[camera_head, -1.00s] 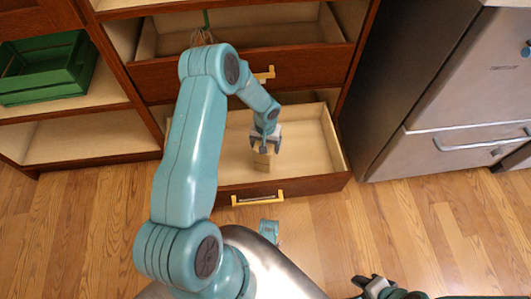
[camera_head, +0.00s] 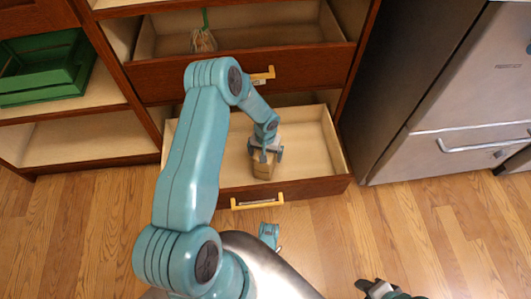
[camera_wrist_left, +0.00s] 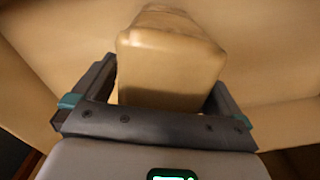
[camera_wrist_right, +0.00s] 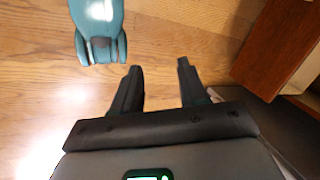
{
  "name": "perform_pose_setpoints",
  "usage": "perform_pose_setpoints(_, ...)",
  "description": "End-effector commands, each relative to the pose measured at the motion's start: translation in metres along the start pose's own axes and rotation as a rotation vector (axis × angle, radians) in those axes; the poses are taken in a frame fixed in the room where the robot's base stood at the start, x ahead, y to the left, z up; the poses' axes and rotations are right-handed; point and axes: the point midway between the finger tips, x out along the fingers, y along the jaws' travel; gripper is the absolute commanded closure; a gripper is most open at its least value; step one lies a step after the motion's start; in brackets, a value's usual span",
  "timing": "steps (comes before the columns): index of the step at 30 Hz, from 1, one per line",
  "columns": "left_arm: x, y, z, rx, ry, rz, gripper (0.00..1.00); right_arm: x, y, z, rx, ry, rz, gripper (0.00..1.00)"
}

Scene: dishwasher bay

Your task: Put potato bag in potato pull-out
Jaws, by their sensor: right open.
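The tan paper-like potato bag (camera_head: 264,172) sits in the open lower pull-out (camera_head: 315,152), near its middle. My left gripper (camera_head: 266,153) points down just above the bag, its fingers spread around the top. In the left wrist view the bag (camera_wrist_left: 172,60) fills the space between the two fingers (camera_wrist_left: 168,95), which look open and not pressed on it. Whether the bag's base touches the drawer floor is hidden. My right gripper (camera_wrist_right: 155,85) is open and empty above the wooden floor; it also shows at the bottom of the head view (camera_head: 380,288).
An upper drawer (camera_head: 215,78), also open, holds a net bag with a green tie (camera_head: 203,40). A green crate (camera_head: 45,72) stands on the left shelf. A steel appliance (camera_head: 450,110) stands at the right. Wooden floor (camera_head: 420,220) in front is clear.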

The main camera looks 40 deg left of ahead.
Motion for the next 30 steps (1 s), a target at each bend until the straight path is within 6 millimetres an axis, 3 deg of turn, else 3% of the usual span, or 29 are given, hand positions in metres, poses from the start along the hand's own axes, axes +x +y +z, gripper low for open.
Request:
perform_pose_setpoints(5,-0.009,0.000,0.000,0.000,0.001,0.000,0.00,-0.007,-0.002,0.003,0.002,-0.010,0.000,0.57)
perform_pose_setpoints(18,-0.104,0.000,0.000,0.001,0.001,0.000,0.00,-0.040,-0.019,0.013,-0.017,-0.041,-0.002,0.57)
perform_pose_setpoints(24,-0.120,0.003,0.002,0.006,-0.003,0.006,0.00,-0.043,-0.022,0.015,-0.022,-0.046,-0.002,0.57)
perform_pose_setpoints(26,-0.117,0.017,0.013,0.028,-0.014,0.036,0.00,-0.043,-0.022,0.015,-0.023,-0.046,-0.003,0.57)
perform_pose_setpoints(29,-0.105,0.066,0.058,0.102,-0.047,0.148,0.00,-0.043,-0.022,0.015,-0.023,-0.046,-0.003,0.57)
perform_pose_setpoints(30,-0.101,0.089,0.084,0.139,-0.062,0.203,0.00,-0.043,-0.022,0.015,-0.023,-0.046,-0.003,0.57)
